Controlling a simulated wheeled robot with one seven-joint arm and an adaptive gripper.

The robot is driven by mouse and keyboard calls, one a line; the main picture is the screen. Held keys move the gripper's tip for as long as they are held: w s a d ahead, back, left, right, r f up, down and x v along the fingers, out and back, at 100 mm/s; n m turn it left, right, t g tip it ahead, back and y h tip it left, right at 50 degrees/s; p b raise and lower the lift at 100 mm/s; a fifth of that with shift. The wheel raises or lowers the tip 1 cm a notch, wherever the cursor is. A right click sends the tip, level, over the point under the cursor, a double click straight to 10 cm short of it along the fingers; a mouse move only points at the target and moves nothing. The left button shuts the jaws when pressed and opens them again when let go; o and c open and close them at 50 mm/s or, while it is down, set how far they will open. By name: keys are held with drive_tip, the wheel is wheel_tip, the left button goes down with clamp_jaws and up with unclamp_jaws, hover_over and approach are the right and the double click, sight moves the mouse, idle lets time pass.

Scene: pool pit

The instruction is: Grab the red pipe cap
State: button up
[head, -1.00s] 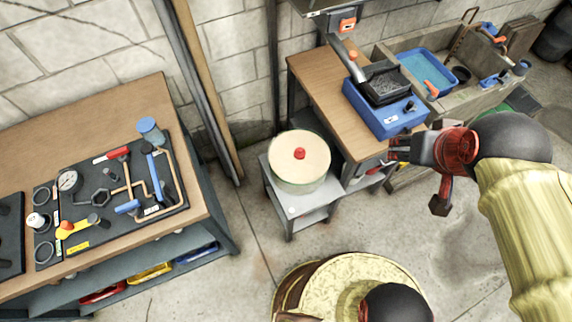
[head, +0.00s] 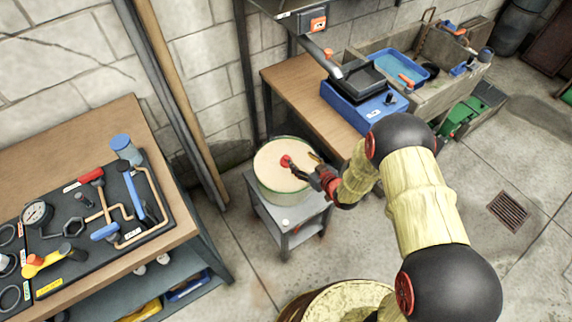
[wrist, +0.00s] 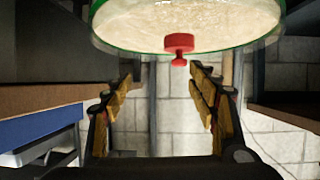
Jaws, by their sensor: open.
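The red pipe cap (head: 285,161) is a small red knob on the pale top of a round container (head: 269,186). In the wrist view the cap (wrist: 179,43) shows beyond my fingertips, slightly right of centre, against the pale top. My gripper (head: 305,167) is just right of the cap in the head view. In the wrist view its two fingers (wrist: 163,88) are spread wide with nothing between them. The cap looks apart from both fingers.
The container stands on a small grey stand (head: 297,227). A wooden bench with a tool board (head: 100,225) is at left. A wooden table with a blue device (head: 361,108) stands behind. Open floor (head: 470,170) lies at right.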

sight(286, 160)
drive_tip(key=shift+y, duration=0.3)
drive_tip(key=w+a+f+b, duration=0.1)
drive_tip(key=a+f, duration=0.1)
drive_tip(key=w+a+f+b, duration=0.1)
drive_tip(key=a+f, duration=0.1)
drive_tip(key=w+a+f+b, duration=0.1)
drive_tip(key=f, duration=0.1)
drive_tip(key=shift+w+a+f+b, duration=0.15)
drive_tip(key=shift+w+a+b, duration=0.1)
drive_tip(key=shift+a+b, duration=0.15)
drive_tip(key=shift+c, duration=0.4)
drive_tip(key=c, duration=1.1)
drive_tip(key=shift+c, duration=0.2)
drive_tip(key=shift+r, duration=0.2)
